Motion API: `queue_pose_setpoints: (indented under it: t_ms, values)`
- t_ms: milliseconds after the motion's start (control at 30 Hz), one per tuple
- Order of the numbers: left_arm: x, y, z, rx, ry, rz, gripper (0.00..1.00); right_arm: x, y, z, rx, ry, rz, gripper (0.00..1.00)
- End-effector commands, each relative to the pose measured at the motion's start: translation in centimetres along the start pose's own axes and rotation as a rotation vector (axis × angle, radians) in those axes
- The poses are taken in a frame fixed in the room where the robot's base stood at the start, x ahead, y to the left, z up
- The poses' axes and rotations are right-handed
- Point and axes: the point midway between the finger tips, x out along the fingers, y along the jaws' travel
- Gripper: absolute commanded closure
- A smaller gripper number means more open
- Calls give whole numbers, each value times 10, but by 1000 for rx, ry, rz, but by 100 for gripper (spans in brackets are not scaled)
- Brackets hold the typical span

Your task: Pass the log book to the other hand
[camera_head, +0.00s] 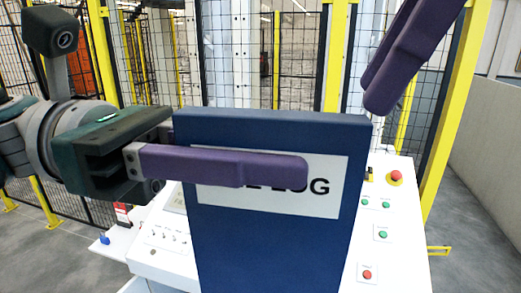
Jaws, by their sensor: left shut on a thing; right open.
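The log book (270,240) is a dark blue upright book with a white label, partly reading "LOG", in the middle of the head view. My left gripper (300,172) comes in from the left and is shut on the book. One purple finger lies across the label and covers part of its lettering; the other finger is hidden behind the book. My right gripper (375,95) is at the upper right, its purple fingers pointing down and left. It is open, empty and apart from the book, above its top right corner.
A white control panel (400,235) with red and green buttons and switches stands behind and below the book. Black mesh fencing with yellow posts (455,130) stands behind it. Grey floor (480,240) shows at the right, with a low pale wall (490,110).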

Motion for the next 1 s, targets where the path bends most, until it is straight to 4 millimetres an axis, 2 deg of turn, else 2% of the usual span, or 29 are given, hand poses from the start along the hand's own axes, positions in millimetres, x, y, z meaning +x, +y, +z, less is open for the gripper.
queue_pose_setpoints:
  t_ms: [33, 100, 200, 300, 400, 533, 733, 900, 1000]
  values:
    - [0, 0, 0, 1, -2, 0, 100, 26, 10, 6, 67, 0, 35, 40]
    - [0, 0, 0, 1, -2, 0, 100, 58, 25, 16, 148, 16, 113, 40]
    - [0, 0, 1, 1, -2, 0, 100, 97, 41, 35, 258, 38, 236, 40]
    - [0, 0, 1, 1, -2, 0, 100, 126, 52, 62, 354, 36, 362, 40]
    - [0, 0, 1, 1, -2, 0, 100, 145, 56, 94, 433, 13, 482, 40]
    - [0, 0, 1, 1, -2, 0, 100, 160, 52, 140, 510, -47, 637, 40]
    - [0, 0, 1, 1, -1, 0, 100, 184, -28, 169, 714, -17, 490, 40]
    - [0, 0, 1, 1, -1, 0, 100, 187, -89, 203, 897, -44, 418, 40]
    - [0, 0, 1, 1, -1, 0, 100, 183, -116, 220, 978, -71, 398, 40]
